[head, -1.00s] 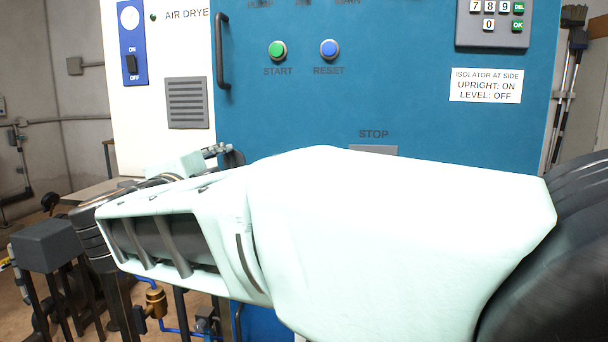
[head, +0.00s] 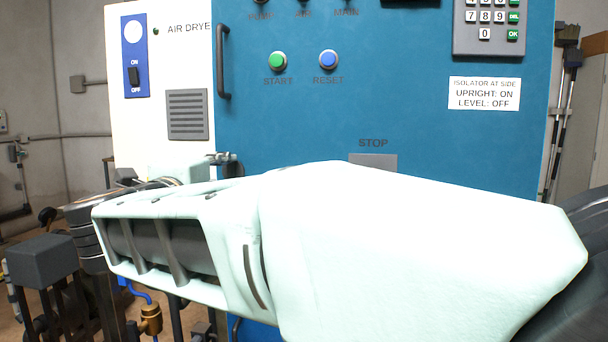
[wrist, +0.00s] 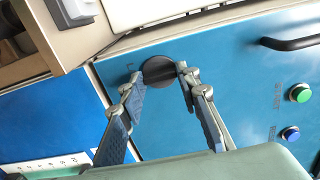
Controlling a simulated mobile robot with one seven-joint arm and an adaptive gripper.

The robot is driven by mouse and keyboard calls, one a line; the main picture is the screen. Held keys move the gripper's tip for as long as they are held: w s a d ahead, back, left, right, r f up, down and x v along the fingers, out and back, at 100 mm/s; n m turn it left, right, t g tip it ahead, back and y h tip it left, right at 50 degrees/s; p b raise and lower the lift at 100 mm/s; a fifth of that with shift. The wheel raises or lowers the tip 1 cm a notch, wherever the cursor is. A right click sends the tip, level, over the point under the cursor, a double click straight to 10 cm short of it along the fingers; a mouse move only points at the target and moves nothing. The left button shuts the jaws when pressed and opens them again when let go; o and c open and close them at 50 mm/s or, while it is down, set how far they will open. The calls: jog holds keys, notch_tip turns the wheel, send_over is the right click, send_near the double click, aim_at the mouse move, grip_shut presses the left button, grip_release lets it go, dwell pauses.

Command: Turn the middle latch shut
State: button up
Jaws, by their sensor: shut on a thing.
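A dark round latch (wrist: 158,69) with a raised grip bar sits on the blue panel (wrist: 225,62) in the wrist view. My gripper (wrist: 163,82) reaches it from below in that view, with one finger on each side, and is shut on it. The fingertips partly cover the latch's edge, and its exact angle is hard to read. I see no other latch, so I cannot tell its place in a row.
The blue cabinet (head: 420,60) carries a green START button (head: 277,61), a blue RESET button (head: 328,60), a keypad (head: 488,25) and a dark bar handle (head: 223,62). A white air dryer panel (head: 185,60) stands at left. A grey block on posts (head: 40,260) stands at lower left.

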jog(key=shift+r, duration=0.1)
jog(key=o, duration=1.2)
jog(key=shift+c, duration=0.2)
jog(key=shift+p, duration=0.3)
